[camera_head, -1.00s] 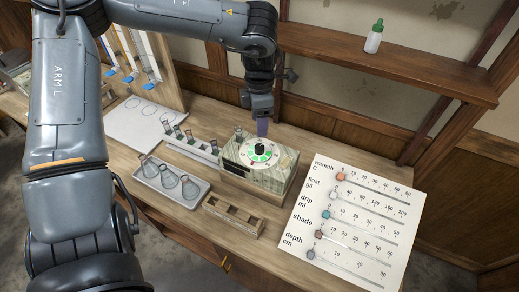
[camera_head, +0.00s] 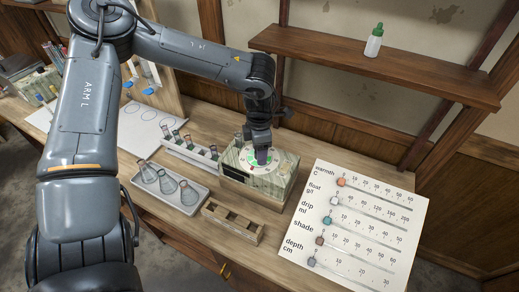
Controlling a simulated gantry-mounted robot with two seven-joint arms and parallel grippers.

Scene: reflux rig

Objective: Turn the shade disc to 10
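The disc (camera_head: 253,168) is a white round dial with green patches on top of a pale patterned box (camera_head: 240,183). My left gripper (camera_head: 263,160) points down over the disc and covers its middle, including the dark knob seen there before. I cannot tell whether its fingers are apart, closed or touching the knob. The disc's markings are too small to read. A white board (camera_head: 345,235) at the right has a row labelled shade, with a brownish slider marker (camera_head: 320,241) near its low end. My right gripper is not in view.
A rack of tubes (camera_head: 190,152) and a tray of flasks (camera_head: 165,195) stand left of the box. An empty wooden rack (camera_head: 232,222) is in front of it. A shelf with a green-capped bottle (camera_head: 374,42) is behind.

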